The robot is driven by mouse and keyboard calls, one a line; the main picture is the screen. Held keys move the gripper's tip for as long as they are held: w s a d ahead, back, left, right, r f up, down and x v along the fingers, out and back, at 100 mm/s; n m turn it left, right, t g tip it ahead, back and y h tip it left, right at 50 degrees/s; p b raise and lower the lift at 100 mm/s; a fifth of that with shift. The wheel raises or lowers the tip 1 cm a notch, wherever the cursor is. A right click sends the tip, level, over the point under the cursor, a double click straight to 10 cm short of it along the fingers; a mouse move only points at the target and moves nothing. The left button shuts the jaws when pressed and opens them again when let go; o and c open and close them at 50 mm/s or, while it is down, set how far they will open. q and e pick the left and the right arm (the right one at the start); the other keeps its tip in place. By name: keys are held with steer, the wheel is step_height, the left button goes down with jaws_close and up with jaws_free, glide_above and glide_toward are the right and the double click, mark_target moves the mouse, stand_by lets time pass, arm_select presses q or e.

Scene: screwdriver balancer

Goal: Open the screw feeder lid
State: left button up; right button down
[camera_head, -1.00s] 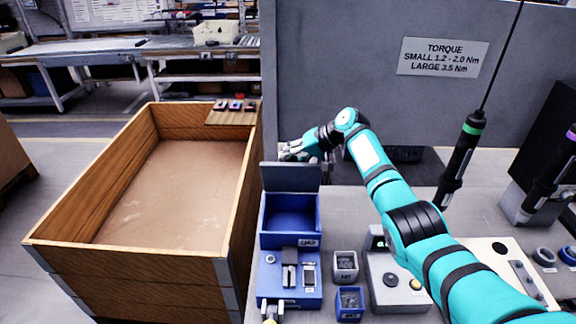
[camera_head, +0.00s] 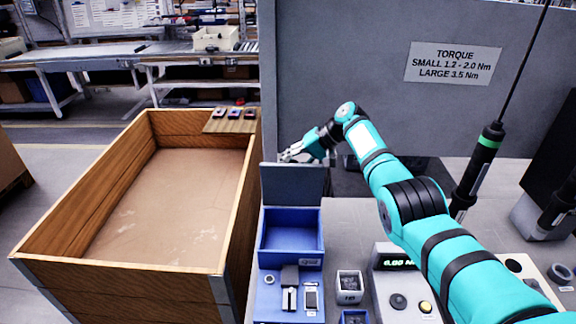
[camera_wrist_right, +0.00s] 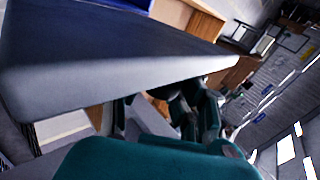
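The screw feeder is a blue box (camera_head: 290,265) beside the wooden crate. Its grey lid (camera_head: 292,186) stands upright at the box's back edge, and the blue inside shows open from above. In the right wrist view a large grey panel (camera_wrist_right: 130,85), apparently the lid, fills the upper left. My right gripper (camera_head: 288,154) is just behind and above the lid's top edge, its arm reaching in from the right. It holds nothing visible, but its finger gap is too small to judge. I cannot tell whether it touches the lid. My left gripper is out of view.
The wooden crate (camera_head: 70,193) stands close on the left. A small screw bin (camera_head: 349,287) and a torque meter (camera_head: 398,283) stand right of the feeder. A screwdriver (camera_head: 478,168) hangs on a cord at right. A grey partition (camera_head: 345,80) rises behind the bench.

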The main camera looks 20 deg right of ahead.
steer(key=c, duration=1.6)
jaws_free()
steer(key=shift+w+d+r, duration=0.2)
steer(key=shift+d+r, duration=0.2)
steer(key=shift+r, duration=0.15)
steer(key=o, duration=0.6)
steer(key=shift+s+d, duration=0.35)
steer(key=shift+s, duration=0.15)
steer(key=shift+w+a+f, duration=0.15)
steer(key=shift+a, duration=0.1)
steer(key=v, duration=1.2)
